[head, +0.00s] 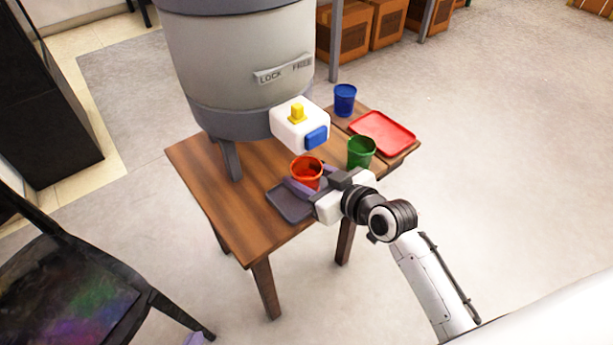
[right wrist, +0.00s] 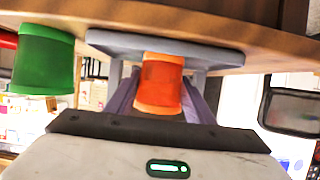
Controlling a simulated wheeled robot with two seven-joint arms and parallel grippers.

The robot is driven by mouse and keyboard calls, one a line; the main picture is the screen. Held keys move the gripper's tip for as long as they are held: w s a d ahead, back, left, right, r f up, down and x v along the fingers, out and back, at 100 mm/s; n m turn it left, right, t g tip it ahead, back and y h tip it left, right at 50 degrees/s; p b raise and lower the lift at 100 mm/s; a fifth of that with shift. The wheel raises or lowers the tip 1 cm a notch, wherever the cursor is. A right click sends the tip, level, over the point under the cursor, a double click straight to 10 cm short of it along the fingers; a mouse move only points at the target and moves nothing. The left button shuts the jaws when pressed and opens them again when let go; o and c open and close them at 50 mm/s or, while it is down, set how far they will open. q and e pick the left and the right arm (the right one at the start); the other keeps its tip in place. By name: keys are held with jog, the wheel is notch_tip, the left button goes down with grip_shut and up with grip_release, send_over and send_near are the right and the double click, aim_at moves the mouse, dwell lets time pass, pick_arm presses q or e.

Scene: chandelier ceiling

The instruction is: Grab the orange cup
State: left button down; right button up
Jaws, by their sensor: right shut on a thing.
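The orange cup (head: 305,166) is upright near the front of the wooden table, at the edge of a dark grey tray (head: 287,208). My right gripper (head: 307,180) reaches in from the right and is shut on the cup, one finger on each side. The right wrist view shows the cup (right wrist: 160,83) between the two greyish-purple fingers (right wrist: 160,98). I cannot tell whether the cup's base touches the tray. My left gripper is not in view.
A green cup (head: 361,152) stands close to the right gripper. A blue cup (head: 345,99) and a red tray (head: 382,134) are further back. A big grey dispenser (head: 245,70) with a white tap block (head: 291,128) rises behind the orange cup. A black chair (head: 60,280) stands at left.

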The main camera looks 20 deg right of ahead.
aim_at(298, 161)
pick_arm(q)
jog(key=shift+r, duration=0.1)
pick_arm(e)
jog(key=shift+r, duration=0.2)
jog(key=shift+r+p, duration=0.5)
jog(key=shift+r, duration=0.3)
jog(key=shift+r+p, duration=0.35)
jog(key=shift+r, duration=0.35)
jog(key=shift+s+r, duration=0.15)
pick_arm(q)
jog(key=shift+s+a+r+p, duration=0.25)
jog(key=shift+a+r+p, duration=0.2)
jog(key=shift+r+p, duration=0.5)
pick_arm(e)
jog(key=s+d, duration=0.3)
jog(key=s, duration=0.5)
jog(key=s+d, duration=0.3)
jog(key=s, duration=0.5)
jog(key=shift+s, duration=0.25)
pick_arm(q)
jog(key=shift+f, duration=0.2)
